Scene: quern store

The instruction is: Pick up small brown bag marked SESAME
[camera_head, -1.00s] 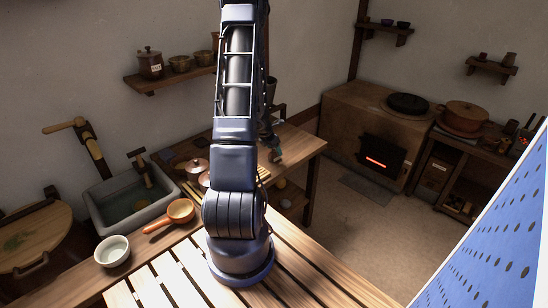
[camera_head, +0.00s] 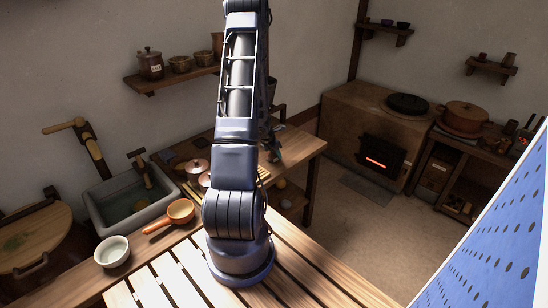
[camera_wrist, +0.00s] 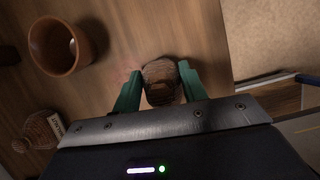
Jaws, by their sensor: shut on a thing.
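In the wrist view my gripper (camera_wrist: 160,84) has its two green fingers shut on a small brown, rough-textured bag (camera_wrist: 160,72). No marking shows on the side of it facing the camera, so I cannot read its name. Another small brown bag (camera_wrist: 40,128) with a pale label lies at the lower left, apart from my gripper; its label is too small and turned to read. In the head view my gripper (camera_head: 274,153) is small and dark over the far wooden counter, partly hidden by my arm; the held bag cannot be made out there.
A brown cup or pot (camera_wrist: 62,46) stands left of my gripper on the wooden counter (camera_wrist: 120,30). The counter's edge lies to the right, with floor beyond.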

